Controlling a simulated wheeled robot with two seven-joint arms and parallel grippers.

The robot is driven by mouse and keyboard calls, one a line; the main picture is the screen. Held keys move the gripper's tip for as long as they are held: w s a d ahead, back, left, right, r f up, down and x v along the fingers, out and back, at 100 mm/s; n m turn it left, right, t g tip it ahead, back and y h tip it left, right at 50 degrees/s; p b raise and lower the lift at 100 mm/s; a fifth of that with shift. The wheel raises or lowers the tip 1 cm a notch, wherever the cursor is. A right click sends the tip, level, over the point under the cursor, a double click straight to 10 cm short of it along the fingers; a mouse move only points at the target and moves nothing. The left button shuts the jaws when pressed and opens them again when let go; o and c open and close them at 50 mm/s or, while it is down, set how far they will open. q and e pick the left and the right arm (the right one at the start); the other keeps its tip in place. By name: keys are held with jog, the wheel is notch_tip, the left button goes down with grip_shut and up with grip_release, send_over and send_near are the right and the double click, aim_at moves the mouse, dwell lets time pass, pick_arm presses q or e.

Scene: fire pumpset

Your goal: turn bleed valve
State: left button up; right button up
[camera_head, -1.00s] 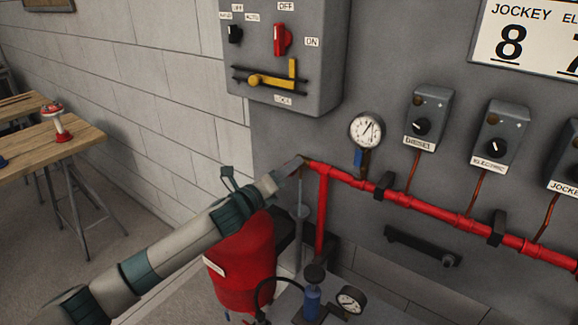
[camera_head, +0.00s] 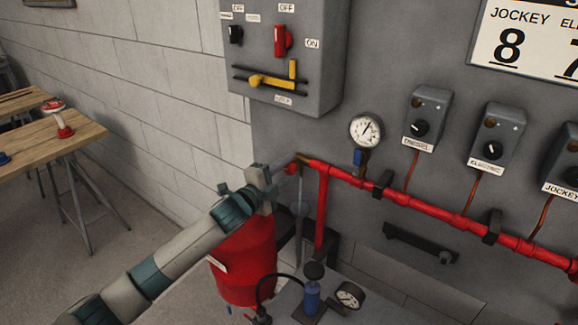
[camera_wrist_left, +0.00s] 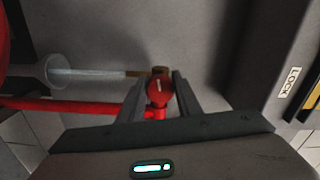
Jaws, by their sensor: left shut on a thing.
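The bleed valve has a small red handle (camera_wrist_left: 158,90) on a brass body (camera_wrist_left: 160,72) at the end of the red pipe. My left gripper (camera_wrist_left: 159,92) has one finger on each side of the red handle in the left wrist view and is shut on it. In the head view my left gripper (camera_head: 282,172) is at the left end of the red pipe (camera_head: 345,176), and its fingers and the handle are small there. The brass end (camera_head: 302,159) shows just beyond it. My right gripper is not in view.
A pressure gauge (camera_head: 365,130) stands above the pipe. A grey control box (camera_head: 285,45) with switches is above. A red tank (camera_head: 245,262) is below my left arm. A hand pump (camera_head: 312,292) with a gauge stands below the pipe. A clear funnel (camera_wrist_left: 58,72) shows beside the valve.

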pick_arm(q)
jog(key=n, duration=0.5)
jog(key=shift+f+n, duration=0.1)
jog(key=shift+n, duration=0.2)
jog(key=shift+f+n+p, duration=0.1)
jog(key=shift+n+p, duration=0.25)
jog(key=shift+n, duration=1.95)
jog(key=o, duration=1)
jog(key=shift+s, duration=0.15)
